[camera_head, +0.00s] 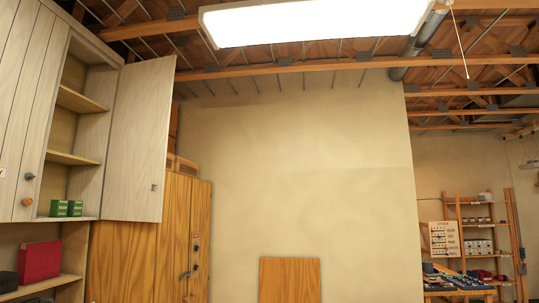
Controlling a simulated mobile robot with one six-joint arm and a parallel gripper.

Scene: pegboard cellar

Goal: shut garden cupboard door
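A pale wooden cupboard (100,83) fills the upper left, and no readable label names it as the garden cupboard. Its right-hand door (138,140) stands wide open, swung out to the right. The door has a small dark handle (153,187) near its lower right edge. Open shelves (78,100) show behind it, with green boxes (66,208) on the lowest. The left-hand door (22,100) looks shut. My gripper is not in view.
Tall orange-brown wooden cupboards (180,235) stand below and behind the open door. A red box (39,262) sits on a lower shelf. A wooden panel (290,280) stands before the plain wall (300,180). A stocked rack (475,240) is at far right.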

